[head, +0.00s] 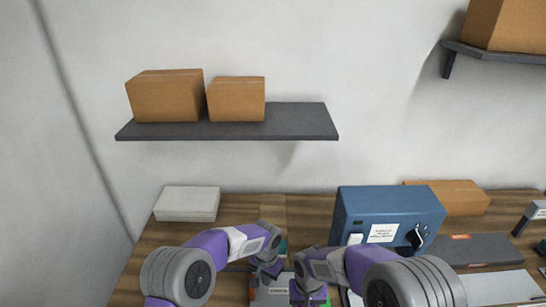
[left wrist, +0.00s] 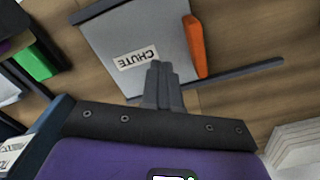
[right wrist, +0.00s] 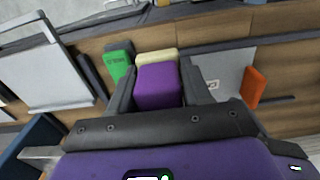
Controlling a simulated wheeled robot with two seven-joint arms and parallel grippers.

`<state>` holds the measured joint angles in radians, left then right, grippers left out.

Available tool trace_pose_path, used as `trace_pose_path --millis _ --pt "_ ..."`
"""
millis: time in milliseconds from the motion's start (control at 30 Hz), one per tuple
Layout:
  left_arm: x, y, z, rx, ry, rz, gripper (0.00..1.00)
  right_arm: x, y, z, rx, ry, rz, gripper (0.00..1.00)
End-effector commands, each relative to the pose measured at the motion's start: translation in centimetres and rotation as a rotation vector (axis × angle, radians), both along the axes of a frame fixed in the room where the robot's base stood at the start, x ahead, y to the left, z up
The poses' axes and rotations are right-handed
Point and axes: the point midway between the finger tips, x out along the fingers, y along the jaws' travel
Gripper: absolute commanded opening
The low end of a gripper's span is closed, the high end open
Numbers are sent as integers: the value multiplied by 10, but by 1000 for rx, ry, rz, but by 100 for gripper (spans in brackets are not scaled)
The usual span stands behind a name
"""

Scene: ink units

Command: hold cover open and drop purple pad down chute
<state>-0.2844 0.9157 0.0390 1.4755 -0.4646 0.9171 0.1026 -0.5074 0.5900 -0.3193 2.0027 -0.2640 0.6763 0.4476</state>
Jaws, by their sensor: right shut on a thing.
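The purple pad (right wrist: 157,87), with a cream end, is between the fingers of my right gripper (right wrist: 158,92), which is shut on it. A green pad (right wrist: 120,66) stands beside it. The grey chute cover (left wrist: 135,45) carries a CHUTE label and an orange tab (left wrist: 195,46). It also shows in the right wrist view (right wrist: 222,70). My left gripper (left wrist: 160,68) is shut with nothing visible between its fingers, and its tips overlap the cover near the label; I cannot tell whether they touch it. In the head view, both grippers are low in the middle, and the arms partly hide the cover.
A blue machine (head: 390,208) stands right of my grippers, with a cardboard box (head: 455,196) behind it. A pale block (head: 187,203) lies at the back left. A wall shelf (head: 290,122) holds two boxes above. The wooden bench between block and grippers is mostly clear.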

Motion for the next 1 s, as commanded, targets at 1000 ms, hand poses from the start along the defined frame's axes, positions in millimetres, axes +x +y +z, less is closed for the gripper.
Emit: trace_pose_path --millis 1000 --pt "0 0 -33 0 1 0 0 0 0 0 0 -1 0 20"
